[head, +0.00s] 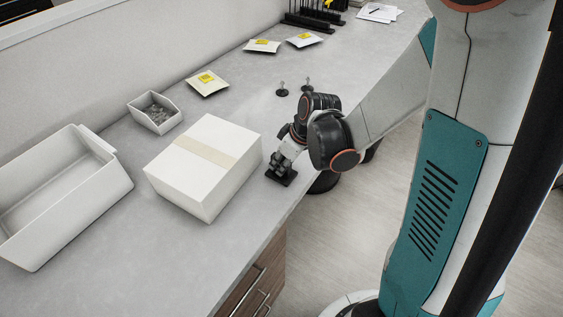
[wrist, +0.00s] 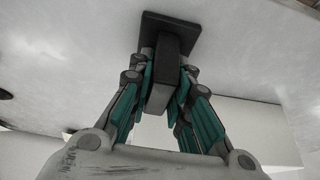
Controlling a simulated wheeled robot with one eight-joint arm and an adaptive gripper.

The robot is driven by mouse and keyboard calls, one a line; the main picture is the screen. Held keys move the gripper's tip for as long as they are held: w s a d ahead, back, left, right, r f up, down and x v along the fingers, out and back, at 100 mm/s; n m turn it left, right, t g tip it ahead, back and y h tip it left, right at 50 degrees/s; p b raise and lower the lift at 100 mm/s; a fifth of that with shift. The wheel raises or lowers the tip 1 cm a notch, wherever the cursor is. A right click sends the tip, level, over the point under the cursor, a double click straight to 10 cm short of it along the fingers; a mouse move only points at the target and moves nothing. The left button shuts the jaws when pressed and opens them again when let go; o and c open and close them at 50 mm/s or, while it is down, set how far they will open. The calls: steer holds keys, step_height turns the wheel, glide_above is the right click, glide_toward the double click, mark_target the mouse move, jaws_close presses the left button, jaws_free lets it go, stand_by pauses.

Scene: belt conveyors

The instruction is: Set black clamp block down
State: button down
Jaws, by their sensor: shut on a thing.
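The black clamp block (wrist: 168,36) has a flat square plate and a narrower upright part. In the wrist view my gripper (wrist: 164,85) is shut on that upright part, with the teal fingers on either side. In the head view the clamp block (head: 281,175) is at the front edge of the grey counter (head: 240,242), right of the white box. My gripper (head: 287,158) is above it there. The plate is on or just above the counter; I cannot tell whether it touches.
A white closed box (head: 202,165) stands close to the left of the clamp block. A large white bin (head: 100,150) and a small bin of grey parts (head: 172,121) are further left. Pouches with yellow labels (head: 208,83) lie behind. Two small dark pieces (head: 282,91) stand beyond my gripper.

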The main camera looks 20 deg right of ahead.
steer(key=c, duration=1.5)
jaws_free()
steer(key=p+v, duration=0.3)
steer(key=v, duration=0.9)
steer(key=shift+s+r+p, duration=0.1)
steer(key=shift+p, duration=0.2)
